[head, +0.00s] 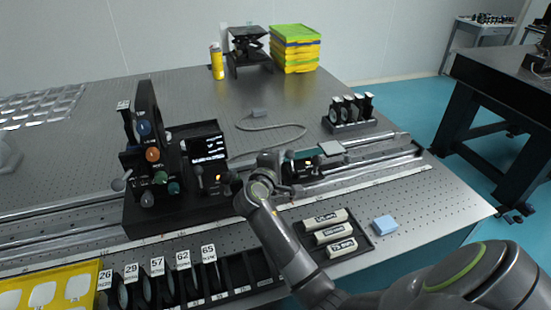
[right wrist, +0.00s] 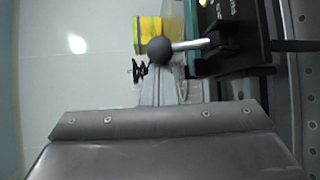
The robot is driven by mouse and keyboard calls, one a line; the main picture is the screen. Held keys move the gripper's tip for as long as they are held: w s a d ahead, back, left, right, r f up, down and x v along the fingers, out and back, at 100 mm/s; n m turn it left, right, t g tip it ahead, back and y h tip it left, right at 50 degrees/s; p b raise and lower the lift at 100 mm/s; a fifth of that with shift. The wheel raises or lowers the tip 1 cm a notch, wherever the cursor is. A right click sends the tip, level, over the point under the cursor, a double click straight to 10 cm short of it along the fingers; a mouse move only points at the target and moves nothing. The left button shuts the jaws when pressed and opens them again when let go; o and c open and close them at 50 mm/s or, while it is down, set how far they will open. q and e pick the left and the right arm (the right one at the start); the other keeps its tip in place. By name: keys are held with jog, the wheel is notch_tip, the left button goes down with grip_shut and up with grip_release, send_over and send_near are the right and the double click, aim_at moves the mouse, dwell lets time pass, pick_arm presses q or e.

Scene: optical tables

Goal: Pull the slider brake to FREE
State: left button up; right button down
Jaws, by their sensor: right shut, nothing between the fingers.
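The slider (head: 301,170) is a dark carriage on the long metal rail, with small levers and a pale label. In the right wrist view, a black ball knob (right wrist: 159,50) on a short metal rod sticks out of a black block (right wrist: 238,35) with white lettering. I cannot read the lettering or tell whether the brake is at FREE. My right gripper (head: 272,160) is shut and empty, just left of the slider. Its grey jaws (right wrist: 160,122) fill the lower right wrist view, apart from the knob in that picture. The arm hides part of the rail. My left gripper is out of view.
A cable (head: 275,127) lies behind.

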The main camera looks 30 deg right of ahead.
aim_at(288, 156)
jog(key=shift+s+a+m+t+h+b, duration=0.1)
jog(key=shift+s+m+t+h+b, duration=0.4)
jog(key=shift+s, duration=0.45)
jog(key=shift+s+a, duration=0.15)
jog(key=shift+s, duration=0.5)
jog(key=shift+a, duration=0.1)
